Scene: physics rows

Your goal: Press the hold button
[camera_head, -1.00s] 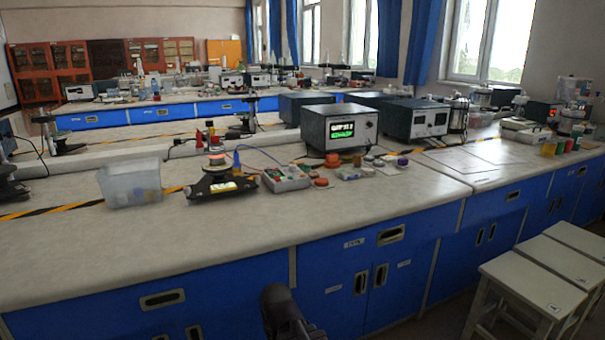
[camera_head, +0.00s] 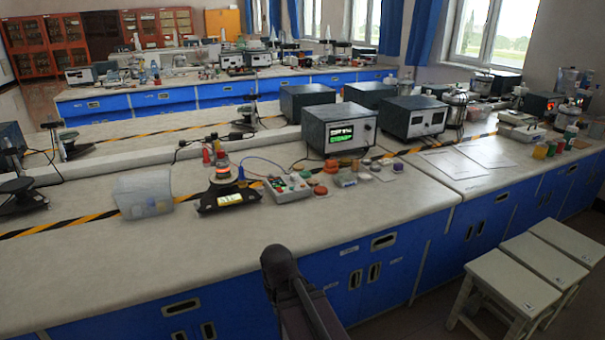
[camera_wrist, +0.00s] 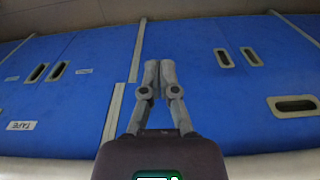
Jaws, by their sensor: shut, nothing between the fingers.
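A small grey control box (camera_head: 290,188) with several coloured buttons lies on the bench, between the black device with the orange-red top and the loose coloured parts. The buttons are too small to tell which one is the hold button. My gripper (camera_wrist: 160,66) shows in the wrist view, its two grey fingers together and empty, in front of the blue cabinet fronts. In the head view my arm rises at the bottom centre, in front of the bench's near edge. My gripper's fingers cannot be made out there.
The bench top (camera_head: 150,268) is clear at the front left. A clear plastic bin (camera_head: 143,194) and a black device with a glowing top (camera_head: 222,190) stand left of the box. A meter with a green display (camera_head: 339,131) stands behind. White stools (camera_head: 512,282) stand at right.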

